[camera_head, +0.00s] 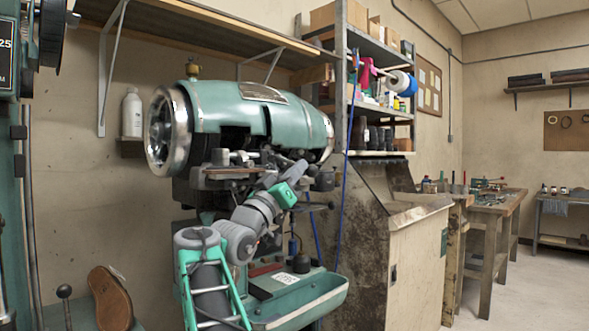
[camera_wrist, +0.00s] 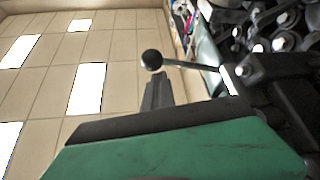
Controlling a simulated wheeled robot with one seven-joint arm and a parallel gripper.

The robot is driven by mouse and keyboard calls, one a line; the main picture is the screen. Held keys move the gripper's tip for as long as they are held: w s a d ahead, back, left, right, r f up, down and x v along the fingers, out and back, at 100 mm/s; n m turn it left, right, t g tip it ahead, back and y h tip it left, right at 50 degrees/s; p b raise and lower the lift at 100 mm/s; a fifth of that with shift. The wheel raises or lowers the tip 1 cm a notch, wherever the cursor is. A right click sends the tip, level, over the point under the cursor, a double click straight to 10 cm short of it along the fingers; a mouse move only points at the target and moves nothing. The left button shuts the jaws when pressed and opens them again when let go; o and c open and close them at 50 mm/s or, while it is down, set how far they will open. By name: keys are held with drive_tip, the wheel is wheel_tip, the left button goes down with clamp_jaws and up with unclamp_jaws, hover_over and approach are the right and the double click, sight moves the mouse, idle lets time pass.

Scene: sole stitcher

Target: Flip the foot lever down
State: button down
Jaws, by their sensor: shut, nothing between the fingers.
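In the wrist view a lever with a round black ball knob (camera_wrist: 152,60) on a thin metal rod reaches left from the dark machine parts. I take it to be the foot lever. My gripper (camera_wrist: 158,82) is shut and empty, with its narrow dark fingertips just below the knob and rod in the picture. I cannot tell whether they touch. In the head view my arm reaches up to the front of the green stitching machine (camera_head: 250,108), and its green wrist end is below the machine's head. The fingertips and lever are not clear there.
Dark machine parts and bolts (camera_wrist: 262,30) crowd the right of the wrist view. A green tray (camera_head: 300,300) juts out low on the machine. A worn cabinet (camera_head: 415,260) and a loaded shelf rack (camera_head: 375,95) stand close on the right. Open floor (camera_head: 530,285) lies farther right.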

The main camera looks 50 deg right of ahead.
drive_tip(key=a+f+p, duration=0.1)
drive_tip(key=a+p, duration=0.1)
drive_tip(key=a, duration=0.7)
drive_tip(key=shift+w+a+g+p, duration=0.15)
drive_tip(key=shift+g+p, duration=0.15)
